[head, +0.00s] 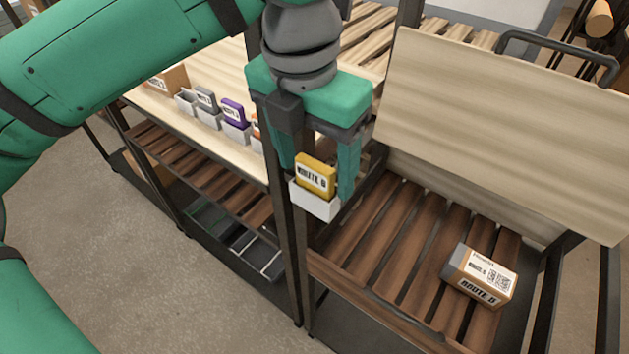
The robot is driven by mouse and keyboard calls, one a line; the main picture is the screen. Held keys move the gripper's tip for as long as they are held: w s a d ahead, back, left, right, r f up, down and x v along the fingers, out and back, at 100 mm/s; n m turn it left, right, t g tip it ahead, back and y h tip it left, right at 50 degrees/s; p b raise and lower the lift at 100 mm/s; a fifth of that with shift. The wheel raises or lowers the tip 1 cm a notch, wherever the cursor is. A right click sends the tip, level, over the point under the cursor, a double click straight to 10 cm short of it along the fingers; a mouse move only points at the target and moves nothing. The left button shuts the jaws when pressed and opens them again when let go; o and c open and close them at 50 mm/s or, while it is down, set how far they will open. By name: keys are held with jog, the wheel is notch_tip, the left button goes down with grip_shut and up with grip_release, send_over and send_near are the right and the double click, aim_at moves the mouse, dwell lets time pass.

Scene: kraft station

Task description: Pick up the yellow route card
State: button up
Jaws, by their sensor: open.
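The yellow route card (315,176) stands upright in a small white holder (316,203) near the table's right end. Its label reads as a route name with a number or letter. My gripper (318,180) is above and around it, pointing down. Its two green fingers are apart, one at the left and one at the right of the card in the picture. I see no clear contact between the fingers and the card.
A purple card (233,111) and a grey card (207,99) stand in white holders along the light tabletop (157,102). An orange card is mostly hidden behind my gripper. A dark post (289,235) rises close by. A box (480,275) lies on the slatted shelf at right.

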jog(key=c, duration=1.1)
jog(key=shift+r, duration=0.15)
jog(key=shift+r, duration=0.55)
notch_tip(320, 180, up, 6)
jog(key=shift+f, duration=0.1)
jog(key=s+a, duration=0.3)
jog(key=s, duration=0.2)
jog(key=s+a, duration=0.7)
jog(key=s, duration=0.2)
jog(key=shift+s+a+f, duration=0.1)
jog(key=shift+s+a, duration=0.25)
jog(key=shift+a, duration=0.05)
